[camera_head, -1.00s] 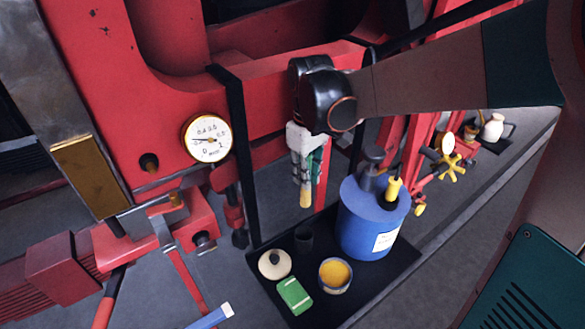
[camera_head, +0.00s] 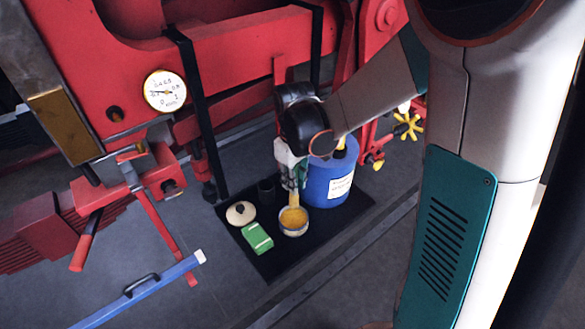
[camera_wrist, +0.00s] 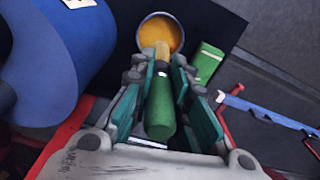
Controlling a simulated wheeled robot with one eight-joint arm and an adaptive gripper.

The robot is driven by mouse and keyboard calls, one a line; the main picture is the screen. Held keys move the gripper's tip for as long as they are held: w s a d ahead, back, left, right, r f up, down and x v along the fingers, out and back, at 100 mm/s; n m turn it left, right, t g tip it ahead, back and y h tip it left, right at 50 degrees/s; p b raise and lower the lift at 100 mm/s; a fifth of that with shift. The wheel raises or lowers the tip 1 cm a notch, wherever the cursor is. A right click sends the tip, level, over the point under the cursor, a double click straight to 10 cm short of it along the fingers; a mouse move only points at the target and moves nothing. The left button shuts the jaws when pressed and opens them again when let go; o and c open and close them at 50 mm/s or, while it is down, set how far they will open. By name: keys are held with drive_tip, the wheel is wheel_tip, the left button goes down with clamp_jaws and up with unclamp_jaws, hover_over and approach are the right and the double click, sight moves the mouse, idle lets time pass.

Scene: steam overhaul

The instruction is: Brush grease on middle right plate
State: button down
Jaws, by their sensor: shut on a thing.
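My gripper (camera_head: 292,174) is shut on a brush (camera_wrist: 161,112) with a green handle and a pale tip, which points away from the jaws. The tip is at the open pot of yellow-orange grease (camera_head: 293,222). In the wrist view it overlaps the near side of the grease pot (camera_wrist: 176,40); I cannot tell how deep it reaches. A brass-coloured plate (camera_head: 62,125) is on the machine at the far left of the head view. I cannot tell which plate is the middle right one.
The pot stands on a black mat (camera_head: 270,265) with a green box (camera_head: 257,238), a round pale lid (camera_head: 240,213) and a blue canister (camera_head: 327,182). Red machinery with a pressure gauge (camera_head: 165,91) rises behind. A blue bar (camera_head: 150,288) lies at lower left.

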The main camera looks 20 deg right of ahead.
sight(294, 198)
drive_tip(key=shift+f+b, duration=2)
drive_tip(key=shift+f, duration=1.1)
drive_tip(key=shift+f+b, duration=0.55)
drive_tip(key=shift+b, duration=0.05)
drive_tip(key=shift+r+p, duration=2.35)
drive_tip(key=shift+r, duration=1.25)
drive_tip(key=shift+f, duration=0.1)
